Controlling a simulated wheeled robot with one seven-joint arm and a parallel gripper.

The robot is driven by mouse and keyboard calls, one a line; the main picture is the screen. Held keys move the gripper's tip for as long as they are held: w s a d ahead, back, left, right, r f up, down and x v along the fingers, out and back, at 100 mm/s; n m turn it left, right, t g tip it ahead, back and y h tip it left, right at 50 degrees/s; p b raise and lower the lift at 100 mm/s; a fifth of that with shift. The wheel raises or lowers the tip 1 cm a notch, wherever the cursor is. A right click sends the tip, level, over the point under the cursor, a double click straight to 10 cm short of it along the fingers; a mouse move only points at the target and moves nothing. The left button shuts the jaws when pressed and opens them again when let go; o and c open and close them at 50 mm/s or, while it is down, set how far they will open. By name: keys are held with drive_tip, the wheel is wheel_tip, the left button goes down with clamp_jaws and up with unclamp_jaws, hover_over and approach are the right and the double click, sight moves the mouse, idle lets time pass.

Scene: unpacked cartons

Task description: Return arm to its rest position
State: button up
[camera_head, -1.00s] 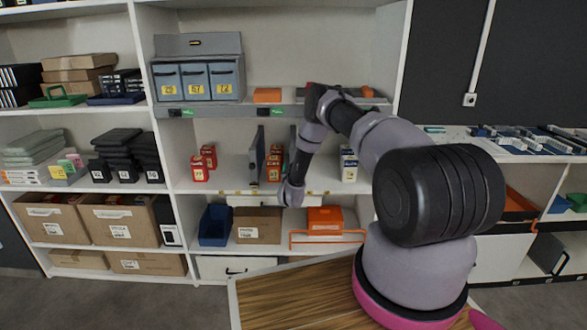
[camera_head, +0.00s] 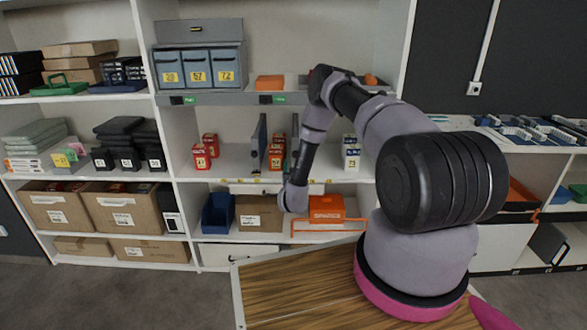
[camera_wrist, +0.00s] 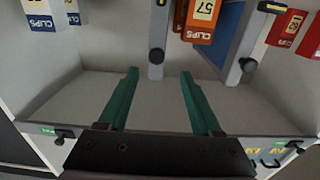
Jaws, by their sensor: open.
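My arm reaches from the lower right toward the middle shelf bay in the head view, bent at a raised elbow, with its wrist (camera_head: 293,198) hanging low before the shelf. My gripper (camera_wrist: 159,73) shows in the wrist view as two green fingers, parted with nothing between them. An orange clips box (camera_wrist: 203,20) marked 57 stands beyond the fingertips, apart from them. The fingers cannot be made out in the head view.
A grey divider (camera_head: 259,143) stands by the orange boxes (camera_head: 275,155) on the middle shelf; red boxes (camera_head: 201,156) are to its left. Below are a blue bin (camera_head: 218,213), a carton (camera_head: 259,213) and an orange case (camera_head: 326,207). A wood-topped surface (camera_head: 300,285) lies in front.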

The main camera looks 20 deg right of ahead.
drive_tip(key=shift+s+a, duration=0.15)
drive_tip(key=shift+s, duration=0.2)
drive_tip(key=w+r+m+g+y, duration=0.1)
drive_tip(key=w+r, duration=0.1)
drive_tip(key=r, duration=1.1)
drive_tip(key=w+r+m+g+y, duration=0.1)
drive_tip(key=w+r+y, duration=0.15)
drive_tip(key=r, duration=1.15)
drive_tip(key=s+r+g, duration=0.2)
drive_tip(key=s+r, duration=0.3)
drive_tip(key=r, duration=0.5)
drive_tip(key=s+a+r+n+g+y, duration=0.1)
drive_tip(key=s+a+r+y, duration=0.1)
drive_tip(key=s+r, duration=0.65)
drive_tip(key=s+r+g, duration=0.1)
drive_tip(key=s+g, duration=0.1)
drive_tip(key=s, duration=1.5)
drive_tip(key=s+r+g+y, duration=0.1)
drive_tip(key=s+r+g, duration=0.1)
drive_tip(key=s, duration=1.5)
drive_tip(key=shift+a+r+g, duration=0.25)
drive_tip(key=shift+a+g, duration=0.1)
drive_tip(key=shift+g, duration=0.25)
drive_tip(key=shift+y, duration=0.25)
